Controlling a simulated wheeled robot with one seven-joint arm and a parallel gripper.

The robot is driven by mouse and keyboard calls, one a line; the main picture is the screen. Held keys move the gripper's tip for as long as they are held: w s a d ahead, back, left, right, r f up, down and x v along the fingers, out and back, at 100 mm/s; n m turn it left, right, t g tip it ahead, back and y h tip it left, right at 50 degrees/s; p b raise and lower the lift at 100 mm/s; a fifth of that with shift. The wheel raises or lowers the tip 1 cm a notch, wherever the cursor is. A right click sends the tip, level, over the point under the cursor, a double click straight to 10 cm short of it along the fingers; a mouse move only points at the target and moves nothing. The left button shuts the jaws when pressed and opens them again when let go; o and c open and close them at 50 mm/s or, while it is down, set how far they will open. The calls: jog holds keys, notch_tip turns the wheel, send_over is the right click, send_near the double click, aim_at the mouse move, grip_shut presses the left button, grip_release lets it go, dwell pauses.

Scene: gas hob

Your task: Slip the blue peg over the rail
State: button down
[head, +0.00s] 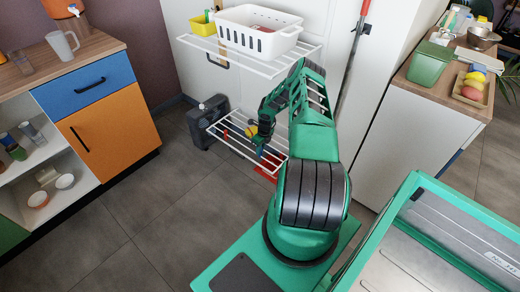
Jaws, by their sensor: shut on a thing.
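My gripper (260,141) is over the lower white wire rack, in the middle of the head view. It points down and is shut on a small blue peg (259,151). The peg is tiny here, and the fingers partly hide it. The rack's white rails (232,144) run beside and below the peg. I cannot tell whether the peg touches a rail or is just above one. A small yellow thing (251,131) shows right beside my gripper.
An upper wire shelf (262,66) holds a white basket (258,30) and a yellow container (202,25). A dark grey object (208,120) stands on the floor left of the lower rack. Something red (265,174) lies under it. The floor at left is clear.

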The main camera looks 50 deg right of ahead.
jog(key=shift+f, duration=2.1)
jog(key=c, duration=1.6)
grip_release()
jog(key=r, duration=0.3)
jog(key=s+r, duration=0.1)
jog(key=r, duration=0.6)
jog(key=shift+s+d+r, duration=0.1)
jog(key=shift+s+r, duration=0.1)
jog(key=shift+s, duration=0.05)
jog(key=shift+s, duration=0.1)
